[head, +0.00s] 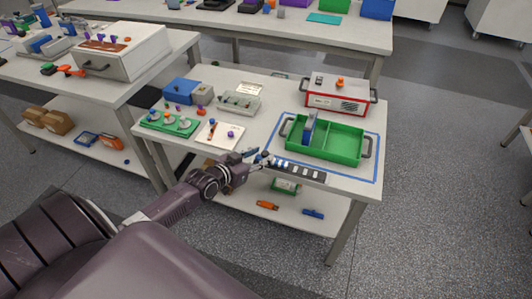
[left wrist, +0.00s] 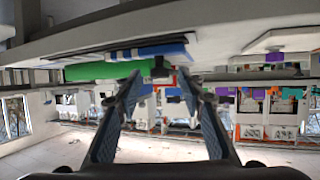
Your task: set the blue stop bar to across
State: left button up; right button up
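A blue bar (left wrist: 165,49), which looks like the stop bar, shows just beyond my left fingertips in the left wrist view. It sits at the near end of a dark strip (head: 300,170) with pale pads, at the table's front edge. In the head view the bar is small and partly hidden by my gripper, so I cannot tell its angle. My left gripper (head: 262,157) is at the strip's left end. Its two fingers (left wrist: 158,82) are apart with nothing between them. I cannot tell whether a finger touches the bar. My right gripper is not in view.
A green tray (head: 345,153) with a blue upright piece (head: 309,128) stands behind the strip, inside blue tape. A white board (head: 212,138) with small knobs and a green board (head: 170,130) lie to the left. A red-and-white box (head: 338,102) stands at the back right.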

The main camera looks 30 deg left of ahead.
aim_at(264, 154)
pick_arm(q)
jog(key=shift+x, duration=1.55)
jog(key=shift+c, duration=0.3)
grip_shut()
